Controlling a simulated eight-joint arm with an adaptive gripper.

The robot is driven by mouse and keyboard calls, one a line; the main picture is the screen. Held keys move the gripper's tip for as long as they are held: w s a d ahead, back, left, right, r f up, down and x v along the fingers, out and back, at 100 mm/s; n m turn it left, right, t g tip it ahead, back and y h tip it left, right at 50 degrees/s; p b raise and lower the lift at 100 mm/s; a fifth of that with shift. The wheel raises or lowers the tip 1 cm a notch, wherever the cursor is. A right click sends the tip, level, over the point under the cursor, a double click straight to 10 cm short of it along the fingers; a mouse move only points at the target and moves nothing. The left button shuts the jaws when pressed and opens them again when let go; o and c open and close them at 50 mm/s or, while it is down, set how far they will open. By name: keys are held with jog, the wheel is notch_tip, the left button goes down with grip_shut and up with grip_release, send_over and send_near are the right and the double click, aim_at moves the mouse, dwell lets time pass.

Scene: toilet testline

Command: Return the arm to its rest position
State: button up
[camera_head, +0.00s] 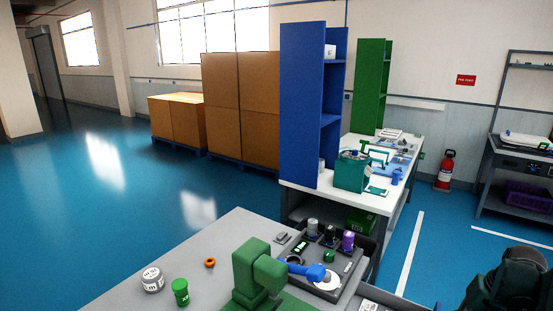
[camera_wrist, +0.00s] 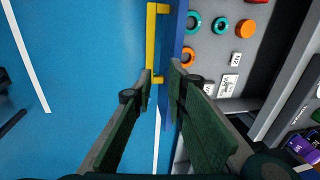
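My gripper (camera_wrist: 160,80) shows in the wrist view with its two dark green fingers apart. It is open and nothing is between the fingers. Beyond the fingertips are a yellow handle (camera_wrist: 151,45) and a blue edge running down the picture. In the head view a dark part of my arm shows at the bottom right, to the right of the grey workbench (camera_head: 215,245). The fingers cannot be made out there.
On the workbench are a green fixture (camera_head: 252,270), a grey-white jar (camera_head: 152,280), a green bottle (camera_head: 181,292), an orange ring (camera_head: 210,262) and a grey tray (camera_head: 345,281) with containers. A white table (camera_head: 305,178) stands behind. Blue floor (camera_head: 100,200) is clear at left.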

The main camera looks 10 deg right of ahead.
jog(key=w+a+r+n+t+h, duration=0.1)
jog(key=w+a+r+n, duration=0.1)
jog(key=a+r, duration=0.5)
jog(key=w+a+r+n+t+p, duration=0.1)
jog(key=w+a+r+n, duration=0.15)
jog(key=a, duration=0.85)
jog(key=w+a+r+n+t+h, duration=0.1)
jog(key=w+a+r, duration=0.3)
jog(key=a, duration=0.5)
jog(key=s+a+r+n+t, duration=0.1)
jog(key=s+a+r, duration=0.1)
jog(key=a, duration=0.4)
jog(key=s+a+r+n+t, duration=0.1)
jog(key=s+a+r+n, duration=0.1)
jog(key=a, duration=0.4)
jog(key=shift+a+r+t+y+p, duration=0.25)
jog(key=shift+r+t+y+p, duration=0.05)
jog(key=shift+r+y+p, duration=0.1)
